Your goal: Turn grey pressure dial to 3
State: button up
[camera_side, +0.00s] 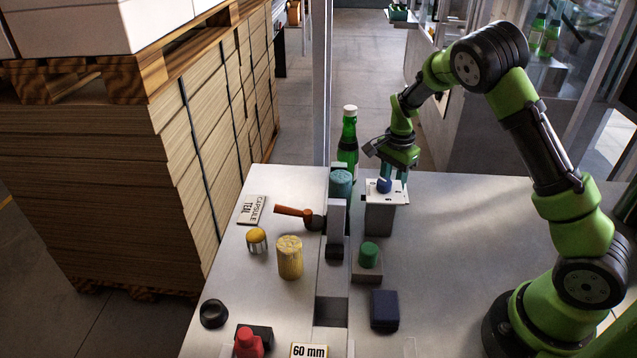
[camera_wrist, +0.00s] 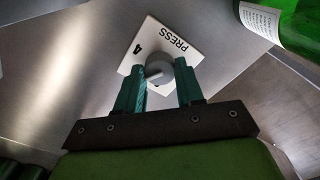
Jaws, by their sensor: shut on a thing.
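In the wrist view, the grey pressure dial (camera_wrist: 159,69) sits on a white plate (camera_wrist: 181,33) marked PRESS and 4. My gripper (camera_wrist: 159,76) has its two teal fingers on either side of the dial, shut on it. The fingers cover parts of the plate, and no 3 is readable. A pale line crosses the dial's face; I cannot tell exactly which mark it points to. In the side view, my gripper (camera_side: 394,172) points down behind a white-topped grey block with a blue knob (camera_side: 384,185). I cannot make out the grey dial there.
A green bottle (camera_side: 349,142) stands just left of my gripper, also close by in the wrist view (camera_wrist: 290,22). The bench's right side is clear.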

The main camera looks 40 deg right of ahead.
jog(key=shift+a, duration=0.1)
jog(key=o, duration=1)
jog(key=shift+o, duration=0.2)
jog(key=shift+r, duration=0.15)
notch_tip(320, 180, up, 17)
jog(key=shift+f, duration=0.2)
